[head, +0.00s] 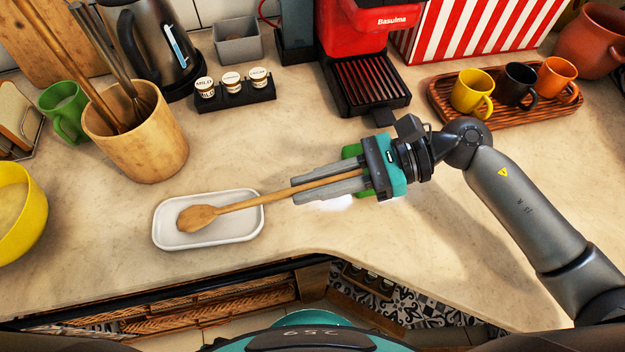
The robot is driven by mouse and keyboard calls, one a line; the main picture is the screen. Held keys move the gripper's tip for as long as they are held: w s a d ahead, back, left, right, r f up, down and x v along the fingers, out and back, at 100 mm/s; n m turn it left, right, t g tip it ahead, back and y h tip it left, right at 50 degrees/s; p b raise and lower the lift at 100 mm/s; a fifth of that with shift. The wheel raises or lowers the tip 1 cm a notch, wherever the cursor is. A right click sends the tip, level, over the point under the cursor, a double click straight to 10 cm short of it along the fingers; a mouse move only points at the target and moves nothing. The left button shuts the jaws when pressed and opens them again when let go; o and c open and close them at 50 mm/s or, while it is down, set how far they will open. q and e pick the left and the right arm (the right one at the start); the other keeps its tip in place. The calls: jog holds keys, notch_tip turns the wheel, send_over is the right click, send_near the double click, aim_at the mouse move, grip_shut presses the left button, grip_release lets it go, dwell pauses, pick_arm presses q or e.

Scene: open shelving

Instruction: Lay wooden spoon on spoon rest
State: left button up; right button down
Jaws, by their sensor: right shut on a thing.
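The wooden spoon (233,207) has its bowl over the left part of the white spoon rest (254,232), with the handle running right to my right gripper (297,190). My right gripper is shut on the handle, to the right of the rest and low over the counter. I cannot tell whether the spoon's bowl touches the rest. The handle end is hidden behind the gripper. My left gripper is not in view.
A wooden utensil crock (135,140) stands behind the rest, a yellow bowl (22,215) far left. Three small jars (232,82) and a red coffee machine (375,45) stand behind. A mug tray (505,115) is at right. Counter in front of the rest is narrow.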

jog(key=c, duration=0.8)
grip_release()
jog(key=shift+o, duration=0.2)
jog(key=shift+v, duration=3.75)
